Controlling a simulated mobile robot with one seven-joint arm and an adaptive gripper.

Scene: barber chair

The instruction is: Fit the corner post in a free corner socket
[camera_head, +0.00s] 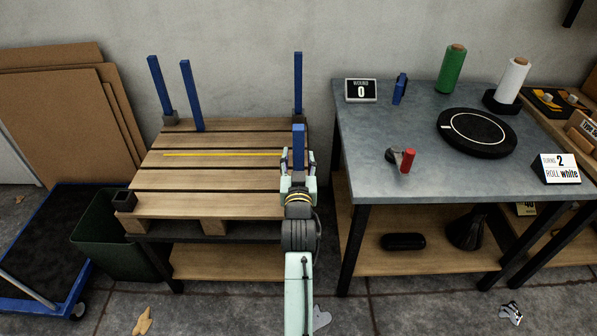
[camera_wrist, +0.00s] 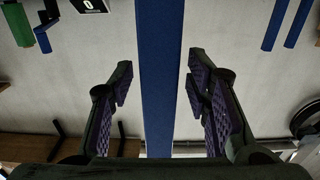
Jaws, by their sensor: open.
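A blue post (camera_head: 298,138) stands upright at the pallet's front right; its foot and any socket there are hidden. My gripper (camera_head: 297,160) is open around it. In the wrist view the post (camera_wrist: 160,80) runs between the spread fingers, with gaps on both sides. The pallet (camera_head: 215,180) has a black front left corner socket (camera_head: 125,200), which is empty. A blue post (camera_head: 160,85) stands in the back left socket (camera_head: 170,118), another (camera_head: 298,80) in the back right socket (camera_head: 298,113). Another blue post (camera_head: 191,95) stands slightly tilted near the back left, without a visible socket.
A yellow strip (camera_head: 220,155) lies across the pallet. A grey table (camera_head: 425,180) stands close on the right, with a green roll (camera_head: 451,70), a white roll (camera_head: 511,82) and a black turntable (camera_head: 478,148). A bin (camera_head: 95,235) and blue cart (camera_head: 50,235) stand left.

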